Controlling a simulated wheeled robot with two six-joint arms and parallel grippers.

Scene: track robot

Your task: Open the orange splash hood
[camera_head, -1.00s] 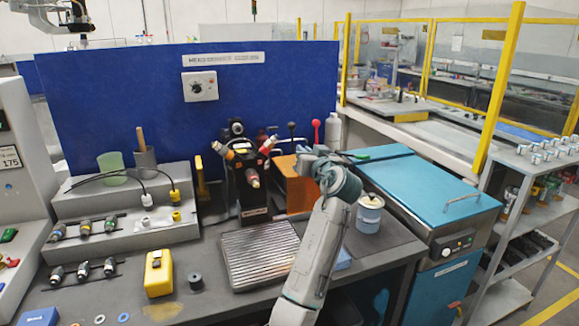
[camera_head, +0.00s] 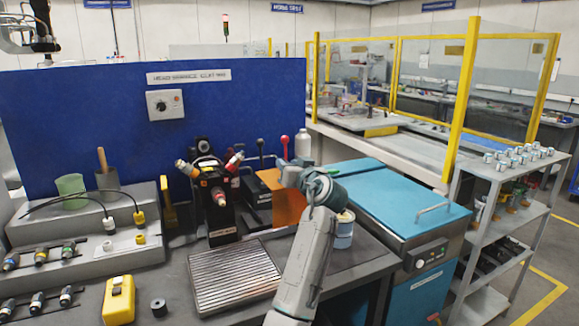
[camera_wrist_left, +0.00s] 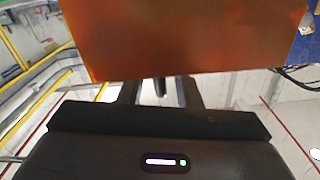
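The orange splash hood (camera_head: 285,206) is a flat translucent panel standing just right of the black machine (camera_head: 215,195) on the bench. My left gripper (camera_head: 290,174) is at the hood's upper right edge in the head view, partly hidden by my wrist. In the left wrist view the hood (camera_wrist_left: 185,35) fills the top middle and covers the fingertips. Below its edge the two fingers (camera_wrist_left: 160,92) stand apart, with a narrow dark piece between them; I cannot tell what it is. Whether the fingers touch the hood is unclear. My right gripper is not in view.
Levers with a red knob (camera_head: 285,140) and a black knob (camera_head: 261,142) stand behind the hood. A ribbed plate (camera_head: 235,278) lies in front. A blue-labelled can (camera_head: 344,230) stands close right of my arm, before a teal-lidded unit (camera_head: 390,200). A blue panel (camera_head: 90,110) closes the back.

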